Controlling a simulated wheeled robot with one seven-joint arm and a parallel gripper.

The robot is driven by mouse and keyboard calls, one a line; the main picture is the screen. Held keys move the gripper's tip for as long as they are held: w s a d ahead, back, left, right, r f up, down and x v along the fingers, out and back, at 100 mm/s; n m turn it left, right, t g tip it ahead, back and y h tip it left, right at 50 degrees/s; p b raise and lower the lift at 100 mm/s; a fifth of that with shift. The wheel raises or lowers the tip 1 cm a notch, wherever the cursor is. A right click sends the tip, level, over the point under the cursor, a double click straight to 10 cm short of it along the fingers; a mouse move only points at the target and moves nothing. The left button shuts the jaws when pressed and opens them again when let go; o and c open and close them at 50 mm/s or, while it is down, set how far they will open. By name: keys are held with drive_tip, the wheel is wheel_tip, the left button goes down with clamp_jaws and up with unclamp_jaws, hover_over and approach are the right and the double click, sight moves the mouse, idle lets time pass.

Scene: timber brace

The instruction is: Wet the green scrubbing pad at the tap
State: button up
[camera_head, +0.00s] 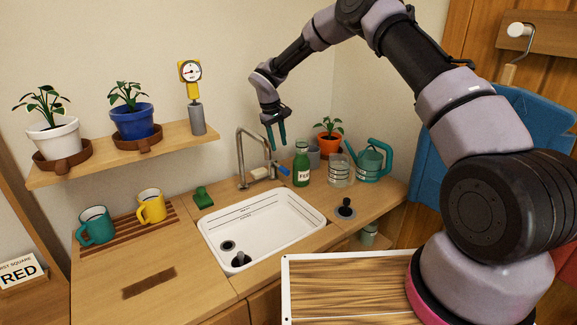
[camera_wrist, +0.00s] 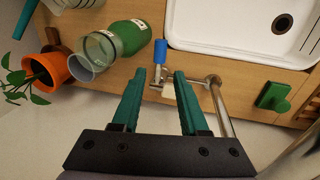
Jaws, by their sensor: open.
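The green scrubbing pad (camera_head: 203,198) lies on the wooden counter left of the sink, with a raised grip on top; it also shows at the right of the wrist view (camera_wrist: 273,97). The metal tap (camera_head: 240,158) arches up behind the white sink (camera_head: 285,226); its post also shows in the wrist view (camera_wrist: 224,108). A blue tap lever (camera_head: 284,170) is right of the tap and shows in the wrist view (camera_wrist: 160,50). My gripper (camera_head: 277,147) is open, empty and pointing down above the tap area; its green fingers show in the wrist view (camera_wrist: 160,72).
A green bottle (camera_head: 301,165), glass jar (camera_head: 340,171), potted plant (camera_head: 328,138) and teal watering can (camera_head: 372,162) crowd the right rear counter. A pale block (camera_head: 260,174) lies near the tap. Mugs (camera_head: 152,207) stand at left below the plant shelf (camera_head: 120,157).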

sight(284, 168)
drive_tip(key=f, duration=0.3)
drive_tip(key=w+d+f, duration=0.1)
drive_tip(key=f, duration=0.7)
drive_tip(key=shift+w+d+f, duration=0.15)
drive_tip(key=shift+w+d, duration=0.05)
drive_tip(key=shift+d, duration=0.15)
clamp_jaws()
idle(0.9)
